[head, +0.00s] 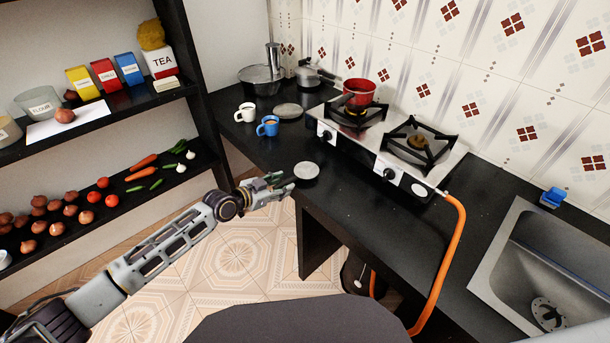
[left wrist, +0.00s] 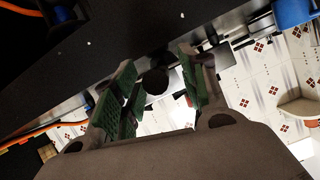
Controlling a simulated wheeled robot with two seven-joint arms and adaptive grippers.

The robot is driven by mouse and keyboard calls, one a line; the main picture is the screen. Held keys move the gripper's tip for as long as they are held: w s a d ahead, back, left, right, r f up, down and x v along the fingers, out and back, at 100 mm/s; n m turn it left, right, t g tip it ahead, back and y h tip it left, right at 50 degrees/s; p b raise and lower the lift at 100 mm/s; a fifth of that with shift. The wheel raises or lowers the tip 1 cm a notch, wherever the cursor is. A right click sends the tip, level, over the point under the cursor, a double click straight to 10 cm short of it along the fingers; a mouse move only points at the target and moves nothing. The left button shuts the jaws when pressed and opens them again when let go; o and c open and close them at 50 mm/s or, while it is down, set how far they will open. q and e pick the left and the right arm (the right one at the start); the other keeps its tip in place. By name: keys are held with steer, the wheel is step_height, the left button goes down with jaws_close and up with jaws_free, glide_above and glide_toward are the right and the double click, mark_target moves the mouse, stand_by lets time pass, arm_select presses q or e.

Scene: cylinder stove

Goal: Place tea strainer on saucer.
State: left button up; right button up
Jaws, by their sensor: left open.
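A small round grey disc (head: 307,171) lies at the front edge of the black counter, just beyond my left fingertips. A second flat grey disc (head: 288,110) lies further back by the mugs. I cannot tell for sure which one is the tea strainer and which the saucer. My left gripper (head: 284,183) is open at the counter's front edge, close beside the nearer disc, with nothing seen held. In the left wrist view its green-padded fingers (left wrist: 157,62) stand apart, with a dark round shape (left wrist: 155,81) behind the gap. My right gripper is not in view.
A blue mug (head: 267,126) and a white mug (head: 246,113) stand near the far disc. The stove (head: 440,172) holds a red pot (head: 358,92). An orange hose (head: 452,250) hangs at its right, before the sink (head: 490,285). Counter (head: 365,215) in front of the stove is clear.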

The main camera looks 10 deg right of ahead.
mark_target(295, 179)
arm_select(q)
steer(key=shift+x, duration=1.4)
steer(key=shift+c, duration=0.3)
jaws_close()
